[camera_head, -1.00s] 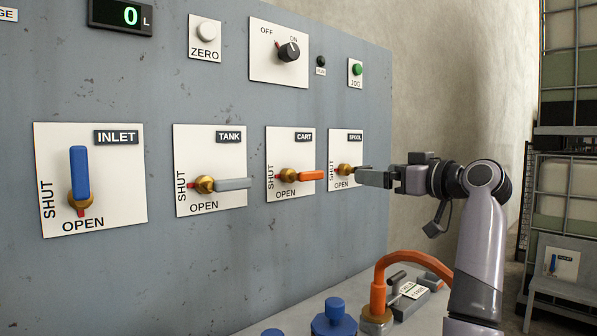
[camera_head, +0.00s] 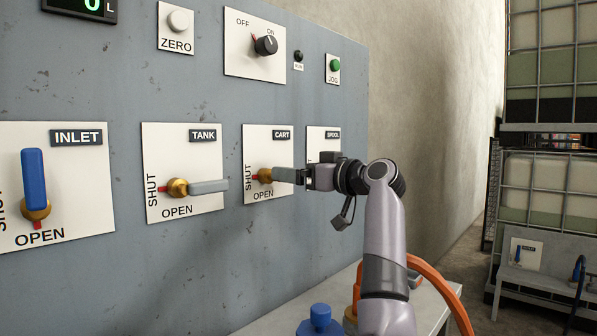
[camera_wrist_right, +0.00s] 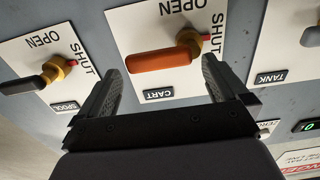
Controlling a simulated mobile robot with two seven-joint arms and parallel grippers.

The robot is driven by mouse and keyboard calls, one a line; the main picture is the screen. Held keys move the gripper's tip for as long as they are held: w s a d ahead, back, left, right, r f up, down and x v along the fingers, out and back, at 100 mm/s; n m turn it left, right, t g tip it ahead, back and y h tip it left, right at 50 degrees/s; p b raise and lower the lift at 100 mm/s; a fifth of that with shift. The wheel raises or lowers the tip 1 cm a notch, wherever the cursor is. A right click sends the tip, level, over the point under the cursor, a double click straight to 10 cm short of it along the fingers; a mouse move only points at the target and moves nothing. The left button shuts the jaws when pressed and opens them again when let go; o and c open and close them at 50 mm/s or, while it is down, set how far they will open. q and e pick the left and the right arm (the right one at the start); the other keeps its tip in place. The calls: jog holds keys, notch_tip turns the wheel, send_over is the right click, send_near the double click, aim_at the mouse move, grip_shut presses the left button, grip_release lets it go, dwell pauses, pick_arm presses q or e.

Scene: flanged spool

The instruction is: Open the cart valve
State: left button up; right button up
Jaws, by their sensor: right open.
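The cart valve is on the CART plate (camera_head: 284,137). Its orange handle (camera_wrist_right: 160,60) shows in the right wrist view, and its brass hub (camera_head: 264,175) in the head view. The handle lies level, pointing right in the head view, with its red pointer on the SHUT side. My right gripper (camera_head: 290,175) is at this valve and covers the handle in the head view. In the wrist view the right gripper (camera_wrist_right: 162,68) is open, one finger on each side of the handle, with visible gaps. My left gripper is not in view.
The tank valve's grey handle (camera_head: 208,187) is level, close left of the cart valve. The spool valve (camera_wrist_right: 45,77) is on the other side. The inlet valve's blue handle (camera_head: 34,180) stands upright. An orange hose (camera_head: 440,285) and blue knob (camera_head: 320,320) are below.

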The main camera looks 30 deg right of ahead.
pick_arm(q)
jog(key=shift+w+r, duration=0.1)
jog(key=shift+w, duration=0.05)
pick_arm(e)
jog(key=shift+w+a, duration=0.15)
jog(key=shift+w, duration=0.15)
